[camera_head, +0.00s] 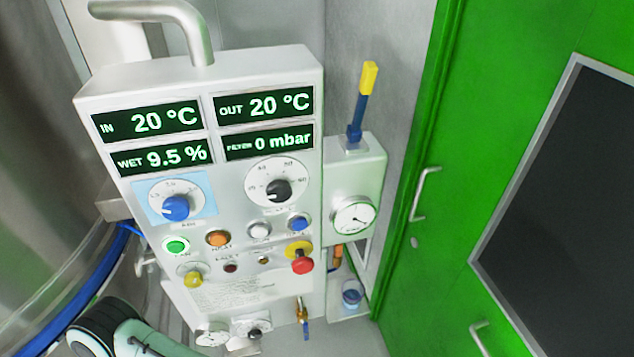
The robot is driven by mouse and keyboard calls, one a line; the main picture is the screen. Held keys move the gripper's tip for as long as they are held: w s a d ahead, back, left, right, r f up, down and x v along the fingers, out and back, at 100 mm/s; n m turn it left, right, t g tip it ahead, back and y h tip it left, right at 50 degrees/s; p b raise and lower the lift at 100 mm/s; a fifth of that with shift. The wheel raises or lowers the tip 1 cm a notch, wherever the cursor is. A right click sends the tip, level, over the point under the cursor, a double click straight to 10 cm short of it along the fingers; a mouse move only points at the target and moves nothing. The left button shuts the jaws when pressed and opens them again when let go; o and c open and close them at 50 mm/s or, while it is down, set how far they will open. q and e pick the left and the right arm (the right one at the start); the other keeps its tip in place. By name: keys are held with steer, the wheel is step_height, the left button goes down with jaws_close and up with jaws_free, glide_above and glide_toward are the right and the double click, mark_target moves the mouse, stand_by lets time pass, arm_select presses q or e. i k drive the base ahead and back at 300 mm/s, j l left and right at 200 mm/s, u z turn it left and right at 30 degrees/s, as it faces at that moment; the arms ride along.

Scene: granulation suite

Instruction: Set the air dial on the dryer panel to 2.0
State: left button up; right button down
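The dryer panel (228,190) is a pale upright box in the left half of the view. Its air dial (176,208) is a blue knob on a white scale with a light-blue square behind it, at the left below the displays. The small scale numbers are hard to read, and I cannot tell exactly where the knob points. Part of my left arm shows at the bottom left, below the panel and apart from the dial. I see no gripper fingers of either arm, and nothing touches the dial.
A black-knobbed dial (278,190) is right of the air dial. Below are a green button (176,246), an orange button (218,239) and a red knob on yellow (302,264). A gauge box (354,216) stands right, beside a green door (440,260). A metal pipe (196,30) tops the panel.

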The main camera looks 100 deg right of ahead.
mark_target(174, 208)
steer(key=z, duration=3)
